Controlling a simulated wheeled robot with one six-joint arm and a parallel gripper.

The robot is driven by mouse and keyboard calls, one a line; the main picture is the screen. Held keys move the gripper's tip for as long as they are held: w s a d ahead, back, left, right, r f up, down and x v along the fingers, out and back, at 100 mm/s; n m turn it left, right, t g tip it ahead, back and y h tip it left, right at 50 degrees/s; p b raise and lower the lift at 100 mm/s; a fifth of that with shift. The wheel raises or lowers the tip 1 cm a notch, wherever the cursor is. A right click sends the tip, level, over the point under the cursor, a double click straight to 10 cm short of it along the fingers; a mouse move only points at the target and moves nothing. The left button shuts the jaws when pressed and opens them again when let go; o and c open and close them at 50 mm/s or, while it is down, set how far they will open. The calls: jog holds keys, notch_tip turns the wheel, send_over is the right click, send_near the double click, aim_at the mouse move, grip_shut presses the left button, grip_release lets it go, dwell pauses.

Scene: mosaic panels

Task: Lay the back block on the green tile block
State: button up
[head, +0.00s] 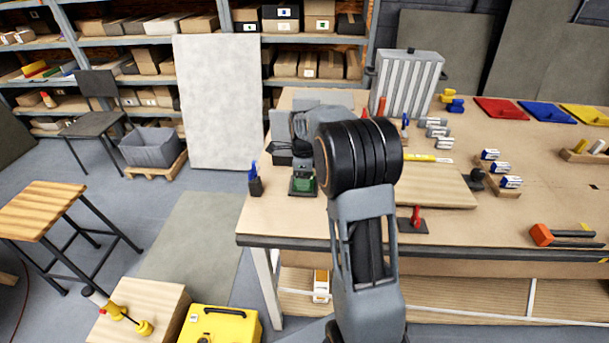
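A small green block (303,186) sits on a dark base near the left end of the workbench; I take it for the green tile block. My arm reaches over the bench, and my gripper (303,167) points down just above the green block. The gripper is small and partly hidden by my wrist, so I cannot tell whether its fingers are apart or hold anything. I cannot make out with certainty which thing is the back block. Grey blocks (280,126) stand behind and to the left of my wrist, partly covered.
The workbench (465,225) holds a blue-topped dark holder (255,182) at its left edge, a ribbed grey case (408,82) at the back, a wooden board (432,187), a red-handled tool (416,220) and an orange hammer (543,235).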

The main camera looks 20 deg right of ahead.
jog(key=o, duration=0.3)
jog(key=shift+r, duration=0.1)
notch_tip(320, 180, up, 12)
jog(key=s+a+r+n+t, duration=0.2)
jog(key=s+a+n, duration=0.5)
jog(key=s+n, duration=0.35)
jog(key=s+a+f+n, duration=0.1)
jog(key=s+f+n, duration=0.1)
jog(key=s+n, duration=0.2)
jog(key=s+a+f+n+t, duration=0.1)
jog(key=s+n, duration=0.2)
jog(key=n, duration=0.2)
jog(key=s+a+f+n+t, duration=0.1)
jog(key=s+f+n, duration=0.1)
jog(key=s+n, duration=0.2)
jog(key=shift+s+a+f+n, duration=0.2)
jog(key=shift+s+f+n, duration=0.05)
jog(key=shift+s+f, duration=0.1)
jog(key=shift+w, duration=0.1)
